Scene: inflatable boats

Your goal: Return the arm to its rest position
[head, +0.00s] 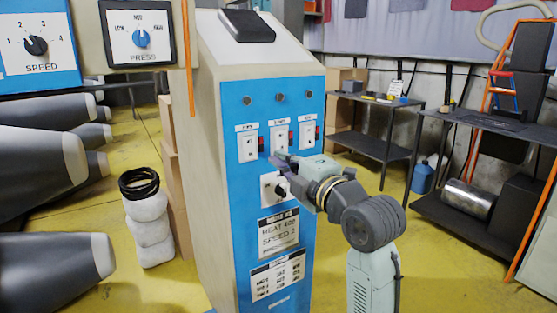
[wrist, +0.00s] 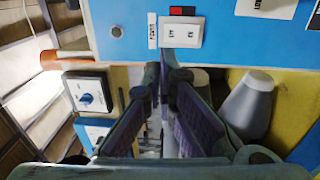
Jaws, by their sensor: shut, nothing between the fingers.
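My arm reaches from the lower right of the head view toward a blue control panel (head: 240,200) on a tall beige cabinet. My gripper (head: 279,161) is at the panel's front, by the lower edge of the row of white switches and just above a black rotary knob (head: 282,189). In the wrist view my gripper (wrist: 167,62) has its fingertips together with nothing between them, near a white switch plate (wrist: 181,32) on the panel. I cannot tell whether the fingertips touch the panel. Part of the knob's white plate is hidden behind my gripper.
A PRESS dial (head: 140,38) and a SPEED dial (head: 36,45) are at the upper left. Large grey tubes (head: 40,155) lie at the left. A white roll stack (head: 150,230) stands by the cabinet. Dark shelves (head: 480,125) stand at the right, with yellow floor between.

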